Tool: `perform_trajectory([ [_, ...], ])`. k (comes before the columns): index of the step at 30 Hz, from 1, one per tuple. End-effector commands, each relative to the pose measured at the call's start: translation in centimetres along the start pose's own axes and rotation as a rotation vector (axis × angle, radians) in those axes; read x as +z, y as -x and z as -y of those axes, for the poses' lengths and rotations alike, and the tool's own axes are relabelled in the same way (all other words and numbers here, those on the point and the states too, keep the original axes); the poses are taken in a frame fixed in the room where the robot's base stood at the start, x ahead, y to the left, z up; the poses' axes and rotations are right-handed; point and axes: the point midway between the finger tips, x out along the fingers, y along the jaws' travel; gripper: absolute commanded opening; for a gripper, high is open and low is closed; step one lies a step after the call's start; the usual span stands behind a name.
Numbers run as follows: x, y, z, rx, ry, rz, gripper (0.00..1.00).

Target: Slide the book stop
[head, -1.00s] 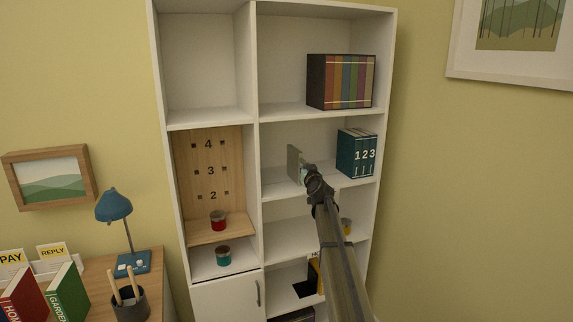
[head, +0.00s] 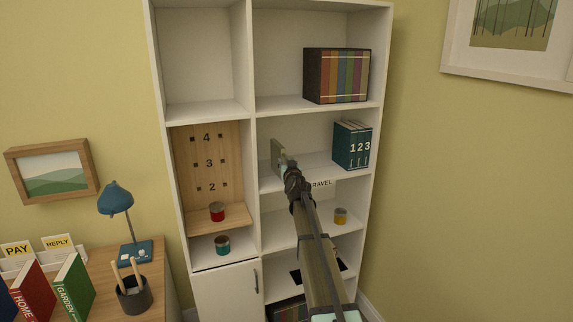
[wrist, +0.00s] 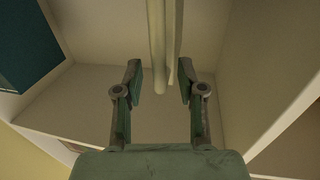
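The book stop (head: 278,157) is a thin, pale grey upright plate on the shelf with the teal books, near the left end of that shelf. In the wrist view the plate (wrist: 158,45) shows edge-on between my fingers. My gripper (head: 288,168) is at the plate, with its fingers (wrist: 160,80) open on either side and a gap visible at each side. The plate's foot and the finger contact are hidden by my arm in the head view. The teal numbered books (head: 352,146) stand at the right end of the same shelf, apart from the plate.
A vertical divider (head: 251,140) stands close to the left of the book stop. A box of striped books (head: 337,76) sits on the shelf above. A yellow can (head: 340,216) and a TRAVEL label (head: 321,184) are below. The shelf between plate and books is clear.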

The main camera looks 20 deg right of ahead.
Motion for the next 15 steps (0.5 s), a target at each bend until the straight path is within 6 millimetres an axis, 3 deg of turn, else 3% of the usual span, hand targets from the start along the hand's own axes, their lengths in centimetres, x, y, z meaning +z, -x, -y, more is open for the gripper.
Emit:
perform_trajectory([
  [8,0.0,0.2,0.0,-0.001,0.0,0.001,0.39],
  [15,0.1,2.2,0.0,0.0,0.0,0.001,0.39],
])
